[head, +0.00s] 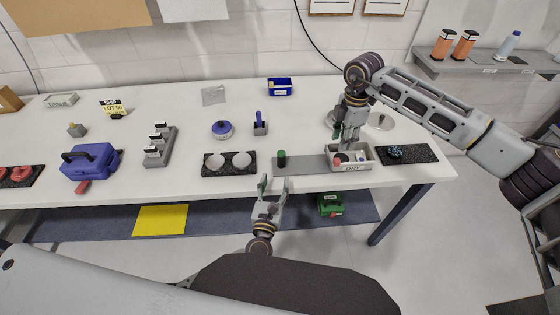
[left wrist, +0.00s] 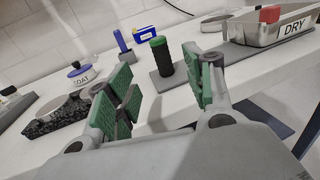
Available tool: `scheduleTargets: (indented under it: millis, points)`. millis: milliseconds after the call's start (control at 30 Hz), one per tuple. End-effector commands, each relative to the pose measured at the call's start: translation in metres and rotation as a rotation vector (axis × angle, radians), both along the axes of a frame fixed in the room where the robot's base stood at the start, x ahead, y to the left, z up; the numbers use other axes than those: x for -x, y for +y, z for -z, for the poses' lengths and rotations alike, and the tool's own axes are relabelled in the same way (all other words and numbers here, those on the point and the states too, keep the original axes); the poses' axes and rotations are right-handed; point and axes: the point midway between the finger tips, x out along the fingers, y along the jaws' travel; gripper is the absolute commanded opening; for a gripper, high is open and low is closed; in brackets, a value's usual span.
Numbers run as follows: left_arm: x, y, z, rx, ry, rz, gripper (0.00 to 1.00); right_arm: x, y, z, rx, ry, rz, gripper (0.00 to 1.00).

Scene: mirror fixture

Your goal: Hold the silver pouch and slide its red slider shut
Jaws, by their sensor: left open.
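The silver pouch (head: 213,94) lies flat toward the back of the white table, left of centre in the head view. It is small there, and I cannot make out its red slider. My left gripper (head: 273,186) is open and empty at the table's front edge, well in front of the pouch. Its green-padded fingers (left wrist: 163,88) stand apart in the left wrist view. My right gripper (head: 346,142) points down over the tray marked DRY (head: 354,168), far right of the pouch. Its fingertips are too small to tell whether they are open.
A green-topped black cylinder (head: 281,158) stands on a grey mat (head: 307,168) just beyond my left gripper. A blue-lidded round pot (head: 222,129) and a blue-handled tool in a grey block (head: 260,128) stand in front of the pouch. A blue bin (head: 279,88) is to its right.

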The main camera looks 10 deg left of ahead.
Motion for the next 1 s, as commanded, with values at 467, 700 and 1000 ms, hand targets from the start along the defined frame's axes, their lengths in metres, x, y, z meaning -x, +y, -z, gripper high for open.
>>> scheduleTargets:
  millis: [467,700,1000]
  points:
    - [-0.043,0.0,-0.001,-0.002,-0.002,0.0,0.53,0.0,0.0,0.0,0.0,0.0,0.0,0.36]
    - [-0.064,-0.001,-0.001,-0.002,-0.002,0.0,0.53,0.0,0.0,0.0,0.0,0.0,0.0,0.36]
    - [-0.09,-0.001,0.0,-0.001,-0.001,0.0,0.53,0.0,0.0,0.0,0.0,0.0,0.0,0.36]
